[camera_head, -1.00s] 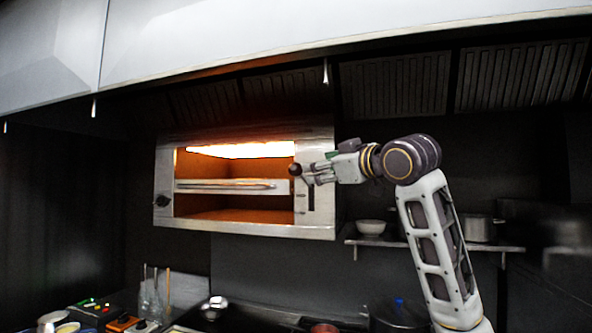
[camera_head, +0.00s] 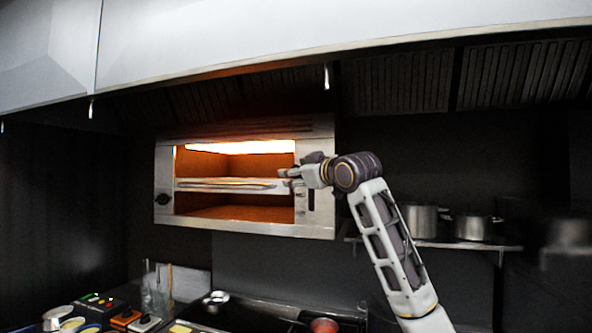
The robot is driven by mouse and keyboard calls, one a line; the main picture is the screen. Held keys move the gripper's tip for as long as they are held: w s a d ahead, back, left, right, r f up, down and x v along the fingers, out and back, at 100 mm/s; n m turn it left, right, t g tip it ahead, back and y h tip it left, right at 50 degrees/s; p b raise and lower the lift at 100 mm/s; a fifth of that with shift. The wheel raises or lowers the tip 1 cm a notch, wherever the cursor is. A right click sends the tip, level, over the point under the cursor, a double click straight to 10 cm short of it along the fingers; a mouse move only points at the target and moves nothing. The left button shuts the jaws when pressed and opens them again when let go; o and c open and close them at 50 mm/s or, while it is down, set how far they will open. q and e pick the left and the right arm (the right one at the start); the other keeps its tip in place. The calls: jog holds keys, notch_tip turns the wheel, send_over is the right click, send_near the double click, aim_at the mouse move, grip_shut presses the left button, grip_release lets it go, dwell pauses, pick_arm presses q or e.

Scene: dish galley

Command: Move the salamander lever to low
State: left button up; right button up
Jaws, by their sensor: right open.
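The salamander (camera_head: 163,180) is a steel wall unit with an open glowing front and a rack (camera_head: 225,186) across its middle. On its right front panel there is a dark vertical slot (camera_head: 311,200). The lever's knob cannot be made out; my right gripper and wrist cover the panel just above the slot. My right gripper (camera_head: 284,177) is open, fingers pointing left, in front of the right end of the rack opening. Whether it touches the lever cannot be told. My left gripper is out of view.
A shelf (camera_head: 447,243) with pots (camera_head: 473,227) is right of the salamander. A hood (camera_head: 300,35) spans above. Below, a counter holds a small bowl (camera_head: 215,298), a red pot (camera_head: 323,326) and a control box (camera_head: 95,302).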

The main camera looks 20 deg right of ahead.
jog(key=shift+w+a, duration=0.1)
jog(key=shift+w, duration=0.3)
jog(key=shift+c, duration=0.3)
grip_shut()
jog(key=shift+f, duration=0.1)
jog(key=shift+f, duration=0.15)
